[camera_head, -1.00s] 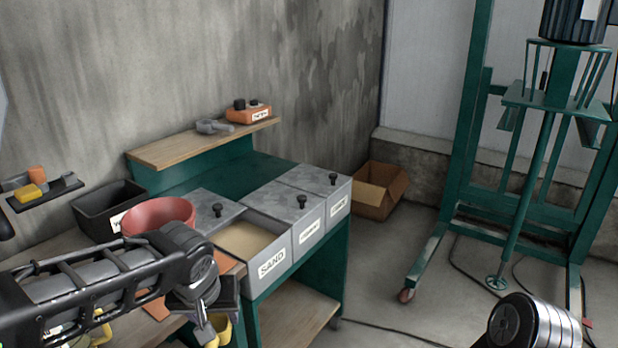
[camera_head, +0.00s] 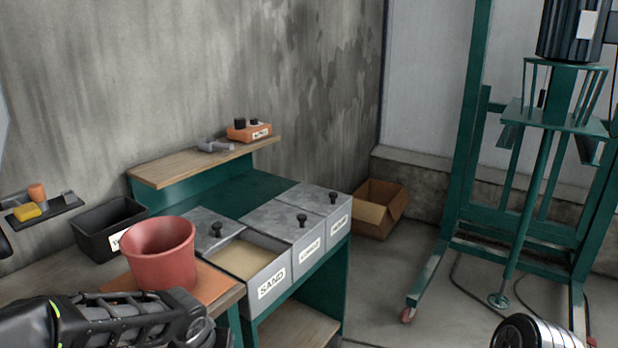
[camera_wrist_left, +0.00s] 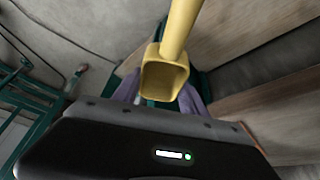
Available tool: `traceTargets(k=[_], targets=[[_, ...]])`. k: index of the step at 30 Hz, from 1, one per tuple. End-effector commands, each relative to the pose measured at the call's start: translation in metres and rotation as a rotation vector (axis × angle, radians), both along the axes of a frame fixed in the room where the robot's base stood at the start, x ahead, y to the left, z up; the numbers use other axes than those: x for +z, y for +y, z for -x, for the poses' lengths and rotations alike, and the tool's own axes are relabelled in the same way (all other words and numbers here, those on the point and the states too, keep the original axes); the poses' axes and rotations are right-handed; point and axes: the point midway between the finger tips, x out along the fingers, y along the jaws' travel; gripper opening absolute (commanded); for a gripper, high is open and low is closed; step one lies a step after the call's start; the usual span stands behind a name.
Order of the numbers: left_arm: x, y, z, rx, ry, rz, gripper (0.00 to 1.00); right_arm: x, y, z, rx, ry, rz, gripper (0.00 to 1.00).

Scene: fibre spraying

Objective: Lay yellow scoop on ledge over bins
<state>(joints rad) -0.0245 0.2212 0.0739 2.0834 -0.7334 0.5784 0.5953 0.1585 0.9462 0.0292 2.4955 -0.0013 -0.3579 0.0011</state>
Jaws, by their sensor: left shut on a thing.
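The yellow scoop (camera_wrist_left: 166,78) shows in the left wrist view, its handle running up to the top edge. My left gripper (camera_wrist_left: 160,94) is shut on it, with a purple-grey finger on each side. In the head view my left arm comes in at the lower left. Its gripper and the scoop are out of sight there. The wooden ledge (camera_head: 178,169) runs along the wall above and behind the grey bins. The open sand bin (camera_head: 270,281) has lidded bins (camera_head: 308,251) to its right. My right gripper is not in view.
A red bucket (camera_head: 160,252) stands on the workbench left of the sand bin, near a black tub (camera_head: 95,237). An orange box (camera_head: 249,131) and a grey tool (camera_head: 214,146) occupy the ledge's right end; its left part is clear. A cardboard box (camera_head: 378,209) sits on the floor.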

Motion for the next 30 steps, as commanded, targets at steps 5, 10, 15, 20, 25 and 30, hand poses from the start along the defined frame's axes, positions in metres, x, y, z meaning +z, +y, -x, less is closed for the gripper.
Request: traceTargets(k=[5, 10, 15, 20, 25, 30], targets=[[-0.002, 0.001, 0.0, 0.003, 0.001, 0.0, 0.01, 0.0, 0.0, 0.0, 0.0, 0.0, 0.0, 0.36], [-0.031, 0.012, 0.003, 0.025, 0.007, 0.0, 0.01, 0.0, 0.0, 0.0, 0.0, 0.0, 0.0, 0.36], [-0.084, 0.016, 0.013, 0.03, 0.01, 0.001, 0.01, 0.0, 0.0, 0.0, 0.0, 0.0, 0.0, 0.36], [-0.119, 0.008, 0.027, 0.011, 0.007, 0.0, 0.01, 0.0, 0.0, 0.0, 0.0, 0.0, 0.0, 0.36], [-0.136, 0.001, 0.036, 0.0, 0.003, 0.001, 0.01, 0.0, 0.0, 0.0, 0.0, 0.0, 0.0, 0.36], [-0.139, 0.0, 0.037, 0.001, 0.001, 0.001, 0.01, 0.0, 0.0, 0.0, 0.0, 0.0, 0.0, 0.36]])
